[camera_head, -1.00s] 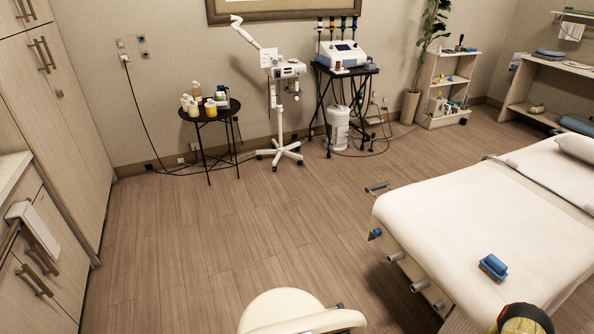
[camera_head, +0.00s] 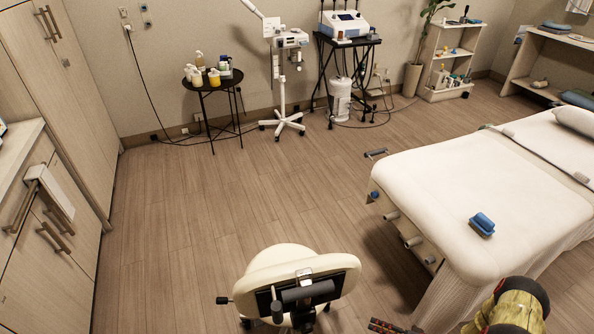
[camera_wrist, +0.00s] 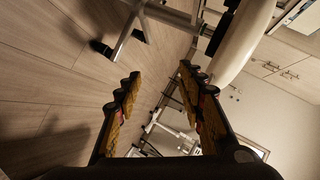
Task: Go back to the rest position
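My gripper (camera_wrist: 158,72) is open and empty in the wrist view. Its two dark fingers with yellow pads stand apart, with floor and furniture legs visible between and beyond them. In the head view, part of my arm shows at the bottom right, in front of the near end of the treatment bed (camera_head: 440,180).
A cream stool (camera_head: 290,262) stands at the bottom centre, left of the bed. A blue brush (camera_head: 482,224) lies on the bed. A black round table (camera_head: 207,87) with bottles, a white wheeled stand (camera_head: 284,118) and cabinets (camera_head: 45,215) border the clear wooden floor (camera_head: 200,230).

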